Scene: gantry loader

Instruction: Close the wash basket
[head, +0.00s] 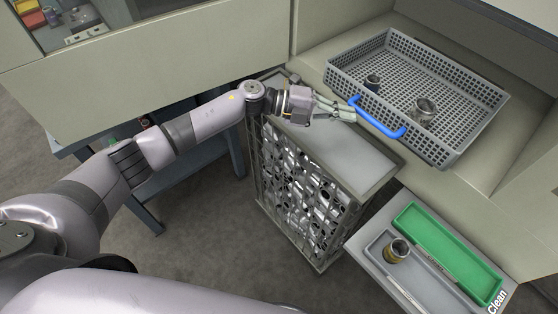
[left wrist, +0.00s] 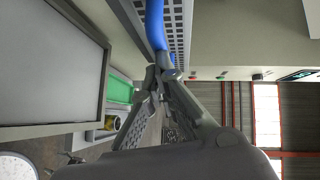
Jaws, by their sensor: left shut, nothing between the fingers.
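The wash basket (head: 472,128) is a grey mesh tray with a blue handle (head: 381,118) on its near side. No lid shows over it in the head view, and two metal cylinders (head: 424,110) stand inside. My left gripper (head: 350,112) is shut and empty at the left end of the handle. I cannot tell whether its fingertips touch the handle. In the left wrist view the blue handle (left wrist: 155,25) runs just past the fingertips (left wrist: 158,80). My right gripper is not in view.
A rack of metal parts (head: 305,195) with a flat grey top (head: 345,160) stands below my left gripper. A shelf marked "Clean" holds a green tray (head: 445,252) and a grey tray with a metal cylinder (head: 397,250). Beige machine walls enclose the basket's ledge.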

